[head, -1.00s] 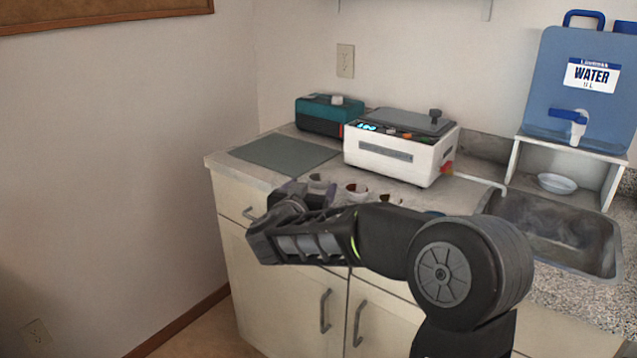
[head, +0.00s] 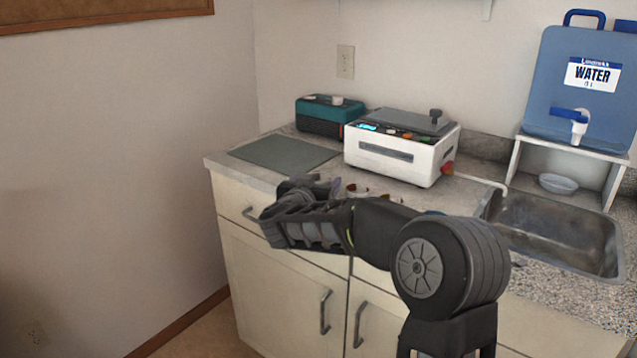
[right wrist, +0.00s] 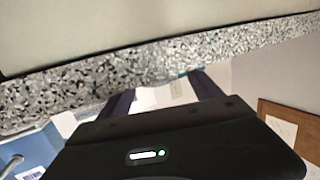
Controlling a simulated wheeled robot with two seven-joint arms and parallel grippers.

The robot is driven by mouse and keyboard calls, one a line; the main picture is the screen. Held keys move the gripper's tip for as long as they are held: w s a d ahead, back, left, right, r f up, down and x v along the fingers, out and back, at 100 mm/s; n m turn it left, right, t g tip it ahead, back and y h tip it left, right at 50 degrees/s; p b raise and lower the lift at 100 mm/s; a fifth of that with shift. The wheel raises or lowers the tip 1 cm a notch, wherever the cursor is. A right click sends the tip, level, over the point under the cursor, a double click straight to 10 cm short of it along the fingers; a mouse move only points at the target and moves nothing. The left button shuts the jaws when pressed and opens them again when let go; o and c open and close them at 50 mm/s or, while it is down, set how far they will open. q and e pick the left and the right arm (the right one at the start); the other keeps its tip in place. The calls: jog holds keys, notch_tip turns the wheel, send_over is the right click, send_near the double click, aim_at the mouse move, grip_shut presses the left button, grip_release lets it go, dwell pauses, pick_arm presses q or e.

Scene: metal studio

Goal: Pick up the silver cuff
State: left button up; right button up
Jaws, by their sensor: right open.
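Small ring-like or cup-like pieces stand on the counter in the head view. One pale piece with a dark reddish inside (head: 357,190) shows just above my right arm, and a second (head: 390,198) is mostly hidden behind the arm. I cannot tell whether either is the silver cuff; it may be hidden behind my gripper. My right gripper (head: 290,205) is at the counter's front edge, left of these pieces. In the right wrist view its two dark fingers (right wrist: 163,93) are apart, with no held object visible between them. My left gripper is not in view.
A white machine (head: 400,150) stands behind the pieces, with a teal box (head: 328,115) to its left. A grey mat (head: 284,154) lies flat at the counter's left. A sink (head: 550,230) and a blue water tank (head: 580,90) are on the right.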

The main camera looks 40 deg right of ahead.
jog(key=c, duration=1.4)
jog(key=shift+c, duration=0.2)
notch_tip(320, 180, up, 10)
jog(key=p, duration=0.3)
